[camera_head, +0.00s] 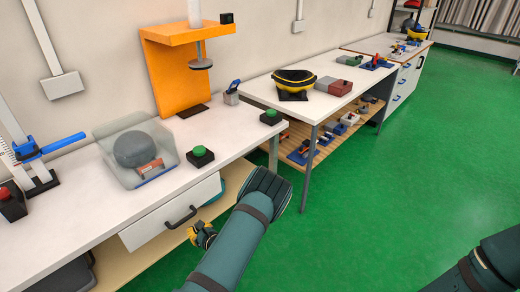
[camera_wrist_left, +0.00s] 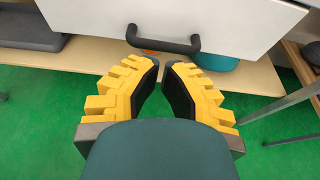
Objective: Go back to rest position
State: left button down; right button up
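My left gripper (camera_head: 203,236) is in front of the white drawer of the near workbench, low beside its black handle (camera_head: 180,217). In the left wrist view its yellow fingers with black pads (camera_wrist_left: 162,72) point toward the drawer front (camera_wrist_left: 190,20). A narrow gap shows between the pads, with nothing in it. The fingertips appear just below the handle (camera_wrist_left: 163,42); whether they touch it I cannot tell. My left arm reaches in from the bottom of the head view. Part of my right arm shows at the lower right; its gripper is out of view.
A second bench (camera_head: 330,103) stands beyond. Green floor (camera_head: 400,180) on the right is clear.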

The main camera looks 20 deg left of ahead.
pick_arm(q)
jog(key=shift+s, duration=0.1)
jog(key=s+d+f+n+g+h, duration=0.2)
jog(key=s+n+g, duration=0.1)
jog(key=s, duration=0.3)
jog(key=s+d+f+n+g+h, duration=0.1)
jog(key=s+d+f+n+g, duration=0.1)
jog(key=s+f+n+g, duration=0.3)
jog(key=s+d+r+n+g+h, duration=0.1)
jog(key=s+d+n+h, duration=0.1)
jog(key=s+d+h, duration=0.3)
jog(key=s+d+n+g+h, duration=0.15)
jog(key=s+d, duration=0.25)
jog(key=d, duration=0.4)
jog(key=w+d+r+n+t+h, duration=0.2)
jog(key=d+r+n+t+h, duration=0.1)
jog(key=d+n, duration=0.3)
jog(key=w+d+r+n+t+h, duration=0.2)
jog(key=d+r+n+h, duration=0.3)
jog(key=d, duration=0.5)
jog(key=shift+w+d+r+n+t, duration=0.3)
jog(key=shift+r+n+t, duration=0.3)
jog(key=shift+n+t, duration=0.15)
